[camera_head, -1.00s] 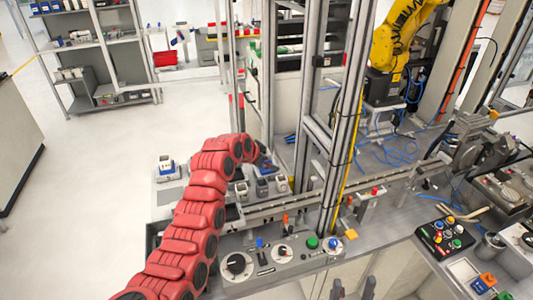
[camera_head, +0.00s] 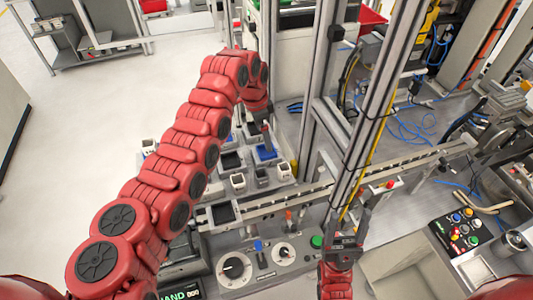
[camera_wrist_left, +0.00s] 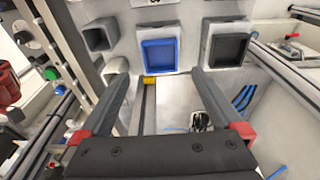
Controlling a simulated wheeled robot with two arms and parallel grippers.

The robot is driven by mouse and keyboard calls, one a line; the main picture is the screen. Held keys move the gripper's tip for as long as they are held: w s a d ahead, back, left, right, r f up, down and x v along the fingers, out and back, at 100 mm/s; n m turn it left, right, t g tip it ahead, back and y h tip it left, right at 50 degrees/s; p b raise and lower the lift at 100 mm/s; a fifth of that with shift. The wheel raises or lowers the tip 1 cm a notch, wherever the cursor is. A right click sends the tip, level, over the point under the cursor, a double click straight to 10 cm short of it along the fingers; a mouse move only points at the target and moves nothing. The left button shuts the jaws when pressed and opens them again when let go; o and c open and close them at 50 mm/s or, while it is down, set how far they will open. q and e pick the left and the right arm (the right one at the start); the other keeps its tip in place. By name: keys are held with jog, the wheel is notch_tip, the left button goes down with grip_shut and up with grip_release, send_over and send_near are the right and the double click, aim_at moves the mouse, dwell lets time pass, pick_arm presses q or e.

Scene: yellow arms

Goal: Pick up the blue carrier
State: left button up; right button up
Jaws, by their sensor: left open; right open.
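The blue carrier (camera_head: 265,154) is a shallow square tray on the grey fixture plate behind the conveyor rail. In the left wrist view the blue carrier (camera_wrist_left: 159,56) lies just beyond the fingertips, roughly centred between them. My left gripper (camera_wrist_left: 158,75) is open and empty, with a finger toward either side of the carrier. In the head view the left gripper (camera_head: 266,138) points down at the carrier and partly covers it; contact cannot be told. My right gripper (camera_head: 348,216) is open and empty, in front of the rail at the lower right.
A dark carrier (camera_wrist_left: 229,50) sits right beside the blue one, and small grey cups (camera_head: 238,182) stand close by. Upright aluminium posts (camera_head: 312,90) rise just to the right. A control panel with knobs (camera_head: 258,262) lies in front of the rail (camera_head: 290,200).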

aim_at(267, 153)
pick_arm(q)
jog(key=f, duration=0.4)
jog(key=shift+w+d, duration=0.2)
jog(key=shift+d, duration=0.1)
jog(key=shift+s+f, duration=0.1)
jog(key=shift+f, duration=0.2)
jog(key=f, duration=0.2)
jog(key=f+b, duration=0.1)
jog(key=f, duration=0.1)
jog(key=shift+d+f, duration=0.2)
jog(key=shift+f, duration=0.2)
jog(key=c, duration=1.4)
jog(key=shift+r, duration=0.1)
jog(key=shift+c, duration=0.2)
jog(key=shift+r, duration=0.1)
